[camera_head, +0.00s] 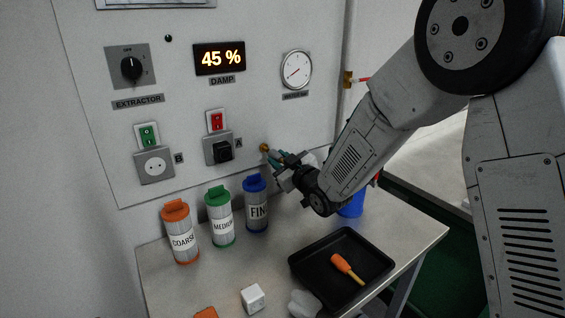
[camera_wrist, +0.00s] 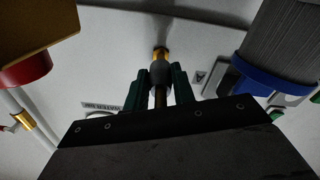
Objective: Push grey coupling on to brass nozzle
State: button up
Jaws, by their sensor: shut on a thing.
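The brass nozzle (camera_head: 264,148) sticks out of the panel, right of the socket marked A. It also shows in the wrist view (camera_wrist: 160,53), at the top middle. The grey coupling (camera_wrist: 158,71) is between the green fingers of my gripper (camera_wrist: 161,76), which is shut on it. The coupling lines up with the nozzle and appears to meet it; I cannot tell how far on it is. A dark hose (camera_wrist: 160,98) runs back from the coupling between the fingers. In the head view my gripper (camera_head: 274,158) is close to the nozzle and hides the coupling.
Orange (camera_head: 180,235), green (camera_head: 219,220) and blue (camera_head: 256,205) capped canisters stand on the bench left of my gripper. A blue container (camera_head: 351,205) stands behind my arm. A white block (camera_head: 253,298) lies in front.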

aim_at(272, 154)
jog(key=shift+x, duration=1.9)
jog(key=shift+w+a, duration=0.1)
jog(key=o, duration=1.1)
jog(key=shift+c, duration=0.2)
jog(key=v, duration=0.7)
jog(key=shift+s+d, duration=0.25)
jog(key=shift+s, duration=0.05)
